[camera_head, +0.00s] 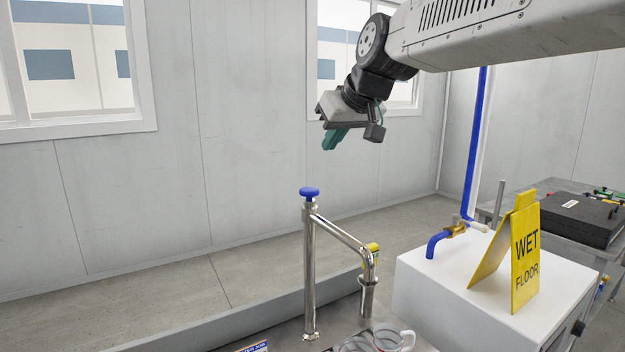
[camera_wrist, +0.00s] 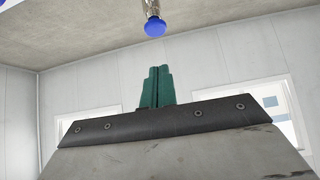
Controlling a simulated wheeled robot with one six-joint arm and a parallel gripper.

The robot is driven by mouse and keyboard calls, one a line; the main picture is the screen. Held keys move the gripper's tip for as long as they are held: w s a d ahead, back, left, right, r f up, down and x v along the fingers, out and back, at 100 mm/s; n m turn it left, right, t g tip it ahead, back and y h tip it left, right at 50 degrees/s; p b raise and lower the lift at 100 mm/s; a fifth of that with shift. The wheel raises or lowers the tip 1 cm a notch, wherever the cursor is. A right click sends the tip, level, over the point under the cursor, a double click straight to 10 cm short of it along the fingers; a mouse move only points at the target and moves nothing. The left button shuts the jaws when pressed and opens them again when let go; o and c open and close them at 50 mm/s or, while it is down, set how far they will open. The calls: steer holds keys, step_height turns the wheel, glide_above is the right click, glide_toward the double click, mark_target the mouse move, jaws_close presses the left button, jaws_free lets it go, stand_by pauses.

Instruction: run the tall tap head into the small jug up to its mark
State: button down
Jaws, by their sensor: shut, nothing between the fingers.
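The tall tap head (camera_head: 311,260) is a chrome post with a blue knob (camera_head: 309,191) on top and a spout (camera_head: 367,295) bent down at its right. A clear glass jug (camera_head: 393,338) stands at the bottom edge, near the spout and cut off by the frame. Its mark and any water in it cannot be made out. My gripper (camera_head: 333,138) is up in the air, above and a little right of the blue knob, apart from it. In the wrist view its green fingers (camera_wrist: 156,87) are together and empty, and the blue knob (camera_wrist: 155,27) shows beyond them.
A white box (camera_head: 430,290) at the right carries a yellow wet floor sign (camera_head: 524,258). A blue-spouted brass tap (camera_head: 447,237) sits behind it on a blue pipe. A black case (camera_head: 580,218) lies on a table at the far right. Air left of the post is clear.

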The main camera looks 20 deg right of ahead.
steer(key=shift+w+r, duration=0.45)
steer(key=shift+w, duration=0.15)
glide_above(306, 187)
steer(key=s, duration=0.3)
steer(key=f, duration=0.7)
steer(key=shift+d+f, duration=0.2)
steer(key=shift+d, duration=0.05)
step_height(306, 187, down, 3)
steer(key=shift+f, duration=0.35)
